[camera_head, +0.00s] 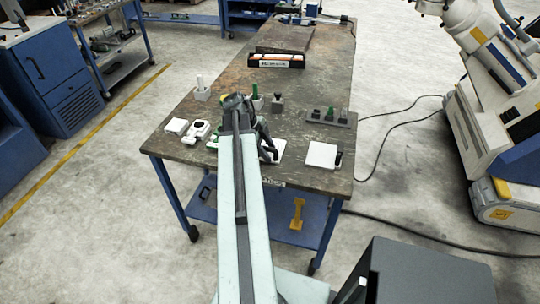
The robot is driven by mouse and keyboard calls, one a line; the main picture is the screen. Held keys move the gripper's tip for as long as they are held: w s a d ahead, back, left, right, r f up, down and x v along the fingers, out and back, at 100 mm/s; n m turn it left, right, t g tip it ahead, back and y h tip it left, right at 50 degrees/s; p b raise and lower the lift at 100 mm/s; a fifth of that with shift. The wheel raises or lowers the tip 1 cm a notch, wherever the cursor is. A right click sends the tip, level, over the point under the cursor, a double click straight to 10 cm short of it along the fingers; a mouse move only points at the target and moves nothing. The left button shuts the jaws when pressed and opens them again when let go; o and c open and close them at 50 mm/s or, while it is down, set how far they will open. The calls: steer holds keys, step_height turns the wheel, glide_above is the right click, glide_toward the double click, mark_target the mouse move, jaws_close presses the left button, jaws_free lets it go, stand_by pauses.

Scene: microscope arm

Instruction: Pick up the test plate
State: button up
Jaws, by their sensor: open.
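My arm reaches up over a worn dark workbench (305,181). My gripper (268,151) is small and dark, partly hidden by my own arm, and open. It is low over the near part of the bench, beside a white flat plate (279,147) that my gripper and arm partly cover. Another white square plate (321,155) lies in the open to the right, with a small dark upright piece (339,158) at its right edge. I cannot tell which plate is the test plate. I cannot tell whether my gripper touches the nearer one.
A white block (176,126) and a white fixture (198,131) are on the left. A dark block (278,103) and a black tray (276,61) stand farther back. Bench space right of my arm is partly clear.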

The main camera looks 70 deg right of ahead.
steer(key=shift+r, duration=0.15)
jaws_close()
stand_by(1.2)
